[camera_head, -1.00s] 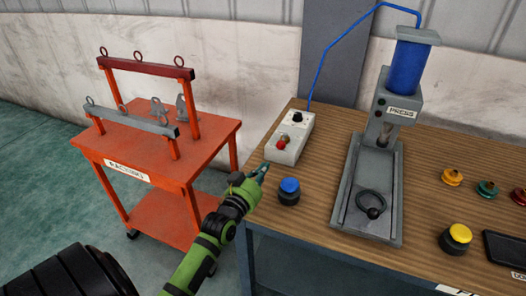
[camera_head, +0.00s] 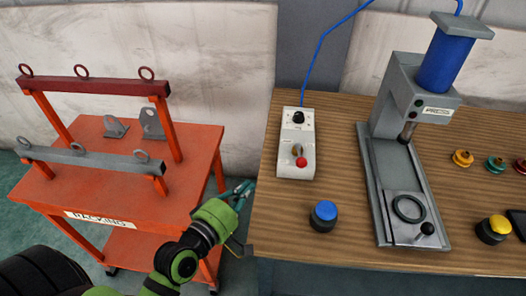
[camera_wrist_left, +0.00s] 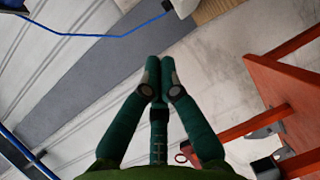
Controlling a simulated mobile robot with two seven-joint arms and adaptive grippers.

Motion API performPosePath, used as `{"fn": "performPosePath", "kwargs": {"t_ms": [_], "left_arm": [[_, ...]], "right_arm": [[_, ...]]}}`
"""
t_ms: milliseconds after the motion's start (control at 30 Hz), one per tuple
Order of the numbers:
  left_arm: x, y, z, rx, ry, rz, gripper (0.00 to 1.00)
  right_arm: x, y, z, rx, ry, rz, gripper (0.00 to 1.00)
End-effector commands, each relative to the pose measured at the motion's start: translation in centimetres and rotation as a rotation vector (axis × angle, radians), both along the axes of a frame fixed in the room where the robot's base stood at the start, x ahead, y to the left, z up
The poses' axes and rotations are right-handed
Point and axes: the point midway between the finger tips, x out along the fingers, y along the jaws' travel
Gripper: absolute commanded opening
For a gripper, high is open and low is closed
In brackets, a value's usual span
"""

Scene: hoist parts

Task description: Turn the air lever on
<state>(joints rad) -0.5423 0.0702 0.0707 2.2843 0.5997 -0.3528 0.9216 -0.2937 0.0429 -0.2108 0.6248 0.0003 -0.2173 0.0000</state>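The air lever (camera_head: 301,161), with a red ball knob, sits on the front part of a pale control box (camera_head: 296,128) on the wooden bench. A black knob (camera_head: 298,117) is on the box's rear part, where a blue hose starts. My left gripper (camera_head: 249,187) is at the bench's left edge, to the left of and nearer than the lever, apart from it. In the left wrist view its green fingers (camera_wrist_left: 160,62) meet at the tips with nothing between them. The box's corner (camera_wrist_left: 182,7) shows at the top there. My right gripper is out of view.
A grey press (camera_head: 410,150) with a blue cylinder stands right of the box. A blue button (camera_head: 325,214) and a yellow button (camera_head: 494,229) stand near the bench front. An orange cart (camera_head: 110,190) with lifting beams stands at left.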

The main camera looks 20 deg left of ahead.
Motion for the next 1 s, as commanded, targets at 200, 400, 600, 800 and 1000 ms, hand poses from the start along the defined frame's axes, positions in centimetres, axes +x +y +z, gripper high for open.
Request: {"fn": "performPosePath", "kwargs": {"t_ms": [200,400,600,800,1000], "left_arm": [[1.8,-0.4,0.0,-0.019,0.000,0.000,0.00],[5.9,-1.1,-0.4,-0.016,0.000,0.000,0.00],[10.0,-1.8,-1.0,-0.014,0.001,-0.001,0.00],[11.4,-4.1,-1.7,-0.015,0.003,0.001,0.00],[11.9,-4.9,-2.0,-0.014,0.003,0.002,0.00]], "right_arm": [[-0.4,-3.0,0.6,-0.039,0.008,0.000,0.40],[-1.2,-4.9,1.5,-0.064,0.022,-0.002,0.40],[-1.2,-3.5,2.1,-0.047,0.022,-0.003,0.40],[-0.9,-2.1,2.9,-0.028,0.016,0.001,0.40],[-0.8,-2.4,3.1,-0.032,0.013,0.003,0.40]]}}
